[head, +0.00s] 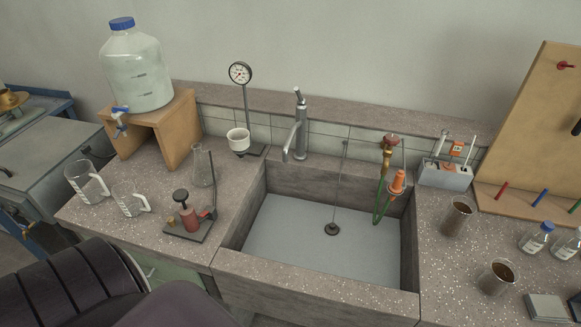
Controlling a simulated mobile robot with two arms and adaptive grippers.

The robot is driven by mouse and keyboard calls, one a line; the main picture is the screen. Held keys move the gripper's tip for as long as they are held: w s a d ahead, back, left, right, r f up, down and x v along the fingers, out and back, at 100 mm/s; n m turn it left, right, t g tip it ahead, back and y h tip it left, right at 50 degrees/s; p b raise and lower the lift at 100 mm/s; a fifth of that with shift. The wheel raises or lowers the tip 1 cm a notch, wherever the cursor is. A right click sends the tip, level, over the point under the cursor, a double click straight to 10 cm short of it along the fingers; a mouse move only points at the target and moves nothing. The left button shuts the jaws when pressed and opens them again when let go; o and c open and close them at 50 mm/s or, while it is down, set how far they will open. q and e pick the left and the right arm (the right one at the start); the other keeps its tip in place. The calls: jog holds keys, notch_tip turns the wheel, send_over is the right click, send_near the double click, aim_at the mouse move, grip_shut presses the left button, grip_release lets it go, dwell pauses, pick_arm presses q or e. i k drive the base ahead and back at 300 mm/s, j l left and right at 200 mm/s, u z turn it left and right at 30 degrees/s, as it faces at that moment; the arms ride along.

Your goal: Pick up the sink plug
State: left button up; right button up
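I cannot tell whether the plug sits in a drain or only on the sink floor. Neither of my grippers shows in the head view.
A green hose with orange fittings (396,183) hangs over the sink's back right corner. A burner-like stand (188,222), a flask (202,168) and glass jugs (130,200) stand left. Brown-filled beakers (496,277) and bottles (537,237) stand right. The sink's front is clear.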

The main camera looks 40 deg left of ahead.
aim_at(332, 230)
jog(key=u, duration=0.75)
jog(key=i+j+z, duration=0.1)
